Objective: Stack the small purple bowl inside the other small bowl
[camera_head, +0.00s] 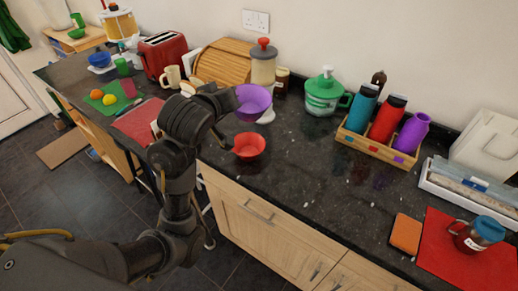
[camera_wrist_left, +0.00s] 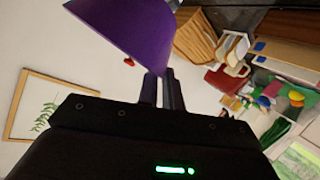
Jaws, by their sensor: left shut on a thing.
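The small purple bowl (camera_head: 253,101) is held above the dark counter in the head view, behind and slightly above the red bowl. It also shows close up in the left wrist view (camera_wrist_left: 125,30). My left gripper (camera_wrist_left: 162,85) is shut on the purple bowl's wall; in the head view its fingers are mostly hidden behind my own arm. The small red bowl (camera_head: 249,146) stands upright on the counter near its front edge and looks empty. The purple bowl is apart from it. My right gripper is in neither view.
A bread box (camera_head: 222,62), a lidded jar (camera_head: 263,65) and a mug (camera_head: 171,76) stand at the back. A green pot (camera_head: 322,92) and a bottle crate (camera_head: 378,146) stand to the right. The counter (camera_head: 310,160) right of the red bowl is clear.

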